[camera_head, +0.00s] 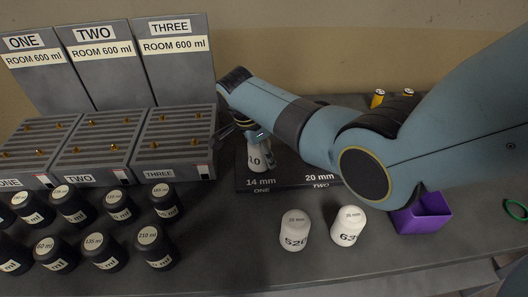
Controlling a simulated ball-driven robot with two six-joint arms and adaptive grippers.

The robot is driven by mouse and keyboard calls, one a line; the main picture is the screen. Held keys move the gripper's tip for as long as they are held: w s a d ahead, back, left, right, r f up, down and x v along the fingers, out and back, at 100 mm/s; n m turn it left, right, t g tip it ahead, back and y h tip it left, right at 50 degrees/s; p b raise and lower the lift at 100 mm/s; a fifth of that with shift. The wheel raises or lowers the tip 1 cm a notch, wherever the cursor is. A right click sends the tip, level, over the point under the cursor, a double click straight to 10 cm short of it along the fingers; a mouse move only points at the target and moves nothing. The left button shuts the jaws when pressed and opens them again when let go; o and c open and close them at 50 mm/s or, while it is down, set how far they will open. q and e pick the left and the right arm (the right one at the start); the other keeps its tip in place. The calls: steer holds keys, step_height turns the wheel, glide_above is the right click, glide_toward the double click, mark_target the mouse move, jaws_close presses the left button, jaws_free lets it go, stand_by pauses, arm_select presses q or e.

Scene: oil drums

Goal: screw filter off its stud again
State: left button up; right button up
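A white filter (254,158) with a partly hidden number ending in 10 stands upright at the 14 mm place, ONE, of the dark stud plate (290,184). Its top is covered by my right gripper (250,136), which reaches down over it from my arm coming in from the right. The fingers are small and partly hidden, so their grip on the filter is unclear. The stud under the filter is hidden. Two more white filters, marked 520 (295,232) and 63 with a hidden digit (347,228), stand in front of the plate. My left gripper is not in view.
Three grey racks (90,145) with labelled boards ONE, TWO, THREE stand at the left. Several black capped canisters (104,252) stand before them. A purple bin (424,215) is at the right, partly behind my arm. Yellow-topped items (378,98) stand at the back. A green ring (515,209) lies far right.

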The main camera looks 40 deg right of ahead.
steer(key=c, duration=0.6)
steer(key=shift+r+n+p, duration=0.1)
steer(key=shift+n+p, duration=0.2)
steer(key=shift+n, duration=0.2)
steer(key=n, duration=0.1)
steer(key=n+t, duration=0.1)
steer(key=n, duration=0.3)
steer(key=shift+w, duration=0.3)
steer(key=shift+t, duration=0.3)
steer(key=shift+n, duration=0.3)
steer(key=n, duration=0.2)
steer(key=n+t+y, duration=0.1)
steer(key=n, duration=0.2)
steer(key=shift+w+a, duration=0.2)
steer(key=shift+n, duration=0.5)
steer(key=shift+a, duration=0.1)
